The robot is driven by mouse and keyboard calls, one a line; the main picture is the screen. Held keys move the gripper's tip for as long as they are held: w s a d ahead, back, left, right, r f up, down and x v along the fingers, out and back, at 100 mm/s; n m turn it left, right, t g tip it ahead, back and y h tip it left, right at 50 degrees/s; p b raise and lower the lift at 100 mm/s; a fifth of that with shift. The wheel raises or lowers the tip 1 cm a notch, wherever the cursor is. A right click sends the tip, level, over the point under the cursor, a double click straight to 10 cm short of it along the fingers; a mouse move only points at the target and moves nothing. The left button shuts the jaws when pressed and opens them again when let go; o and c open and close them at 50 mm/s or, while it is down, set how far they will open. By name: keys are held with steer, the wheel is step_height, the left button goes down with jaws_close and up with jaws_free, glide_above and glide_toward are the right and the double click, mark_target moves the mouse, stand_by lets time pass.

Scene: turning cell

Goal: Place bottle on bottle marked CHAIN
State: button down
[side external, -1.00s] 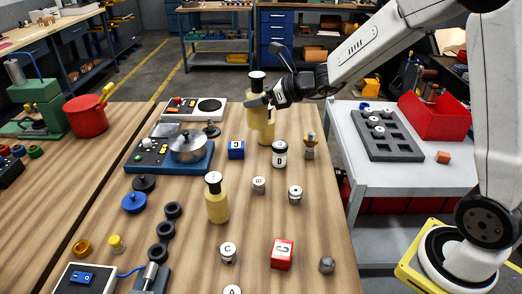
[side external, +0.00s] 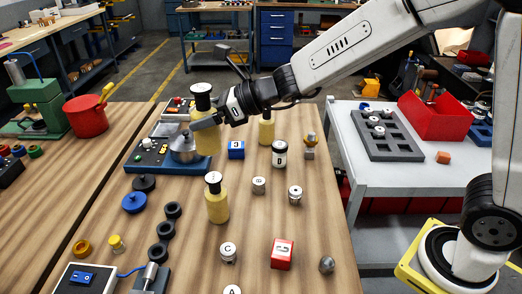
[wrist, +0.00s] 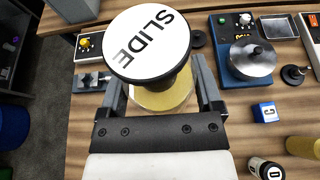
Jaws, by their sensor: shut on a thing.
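My gripper (side external: 208,122) is shut on a yellow bottle (side external: 208,143) with a black neck and white-topped cap. It is held upright in the air in front of the pot. In the wrist view the held bottle's cap (wrist: 142,42) reads SLIDE. A second yellow bottle (side external: 217,206) stands upright mid-table, nearer the camera; its cap marking is too small to read. A third yellow bottle (side external: 266,130) stands farther back, its top hidden by my arm; its body also shows at the right edge of the wrist view (wrist: 303,146). No CHAIN marking is readable.
A blue cube (side external: 236,150), a black-and-white jar (side external: 279,153), small cylinders and a red cube (side external: 282,254) stand around the bottles. Black rings (side external: 165,229) lie to the left. Bare wood surrounds the mid-table bottle.

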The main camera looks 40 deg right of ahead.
mark_target(215, 144)
steer(key=shift+f, duration=3.85)
steer(key=shift+f, duration=0.15)
jaws_free()
steer(key=shift+d+r, duration=0.1)
steer(key=shift+r, duration=0.1)
steer(key=shift+s+d+r, duration=0.2)
steer(key=shift+s+d, duration=0.2)
steer(key=v, duration=1)
steer(key=shift+s+d+r, duration=0.15)
steer(key=shift+s, duration=0.05)
